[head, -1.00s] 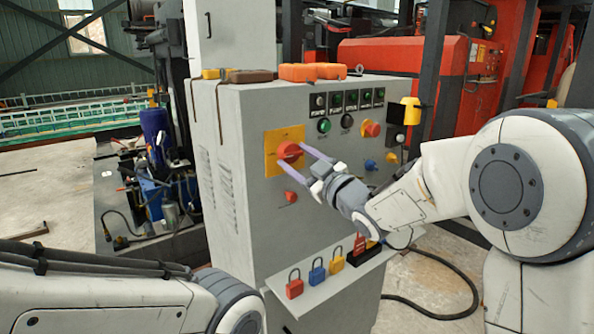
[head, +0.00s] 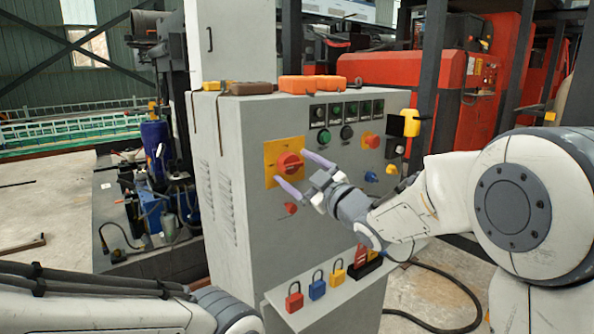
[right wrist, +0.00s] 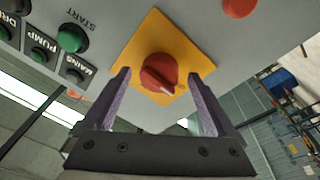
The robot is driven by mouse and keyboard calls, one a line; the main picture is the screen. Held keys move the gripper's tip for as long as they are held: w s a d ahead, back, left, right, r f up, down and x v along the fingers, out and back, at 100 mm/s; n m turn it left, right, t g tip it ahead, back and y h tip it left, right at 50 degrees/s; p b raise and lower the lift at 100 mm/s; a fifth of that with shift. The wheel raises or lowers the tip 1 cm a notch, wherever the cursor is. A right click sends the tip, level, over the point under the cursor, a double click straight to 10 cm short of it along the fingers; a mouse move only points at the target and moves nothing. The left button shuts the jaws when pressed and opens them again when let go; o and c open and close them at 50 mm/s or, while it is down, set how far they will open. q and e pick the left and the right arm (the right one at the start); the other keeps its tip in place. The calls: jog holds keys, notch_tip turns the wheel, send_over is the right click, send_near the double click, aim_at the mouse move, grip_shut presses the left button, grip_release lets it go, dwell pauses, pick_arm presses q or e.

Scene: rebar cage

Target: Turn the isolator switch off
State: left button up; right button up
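The isolator switch (head: 289,163) is a red rotary knob on a yellow plate (head: 270,152) on the grey cabinet's front. In the right wrist view the knob (right wrist: 158,73) sits between my fingertips, and a white mark on it points to the lower right of the picture. My right gripper (head: 290,167) is open, with its two purple fingers on either side of the knob. A gap shows between each finger and the knob in the wrist view; how near the tips are in depth I cannot tell. My left arm shows at the lower left, but its gripper is out of view.
The grey cabinet (head: 252,219) also carries a small red knob (head: 291,208) below the plate and push buttons (head: 323,136) to its right. A shelf below holds padlocks, one red (head: 294,298). A yellow box (head: 404,123) is on the right side.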

jog(key=v, duration=1)
jog(key=shift+s+b, duration=0.2)
jog(key=shift+b, duration=0.25)
jog(key=shift+d, duration=0.1)
jog(key=s+a+f+m+g+h, duration=0.1)
jog(key=s+f+m+g+h, duration=0.25)
jog(key=f, duration=0.45)
jog(key=s+a+f+m+g+h, duration=0.25)
jog(key=s+f+h, duration=0.2)
jog(key=f, duration=0.35)
jog(key=s+d+f+g+h, duration=0.1)
jog(key=s+f+g, duration=0.15)
jog(key=s, duration=0.55)
jog(key=s+f+g+h, duration=0.15)
jog(key=s+g, duration=0.25)
jog(key=s, duration=0.4)
jog(key=s+d+f+g, duration=0.1)
jog(key=s+f+g, duration=0.25)
jog(key=s, duration=0.45)
notch_tip(320, 180, up, 19)
jog(key=w+m+p, duration=0.1)
jog(key=p, duration=1.8)
jog(key=shift+a+r, duration=0.2)
jog(key=shift+r, duration=0.05)
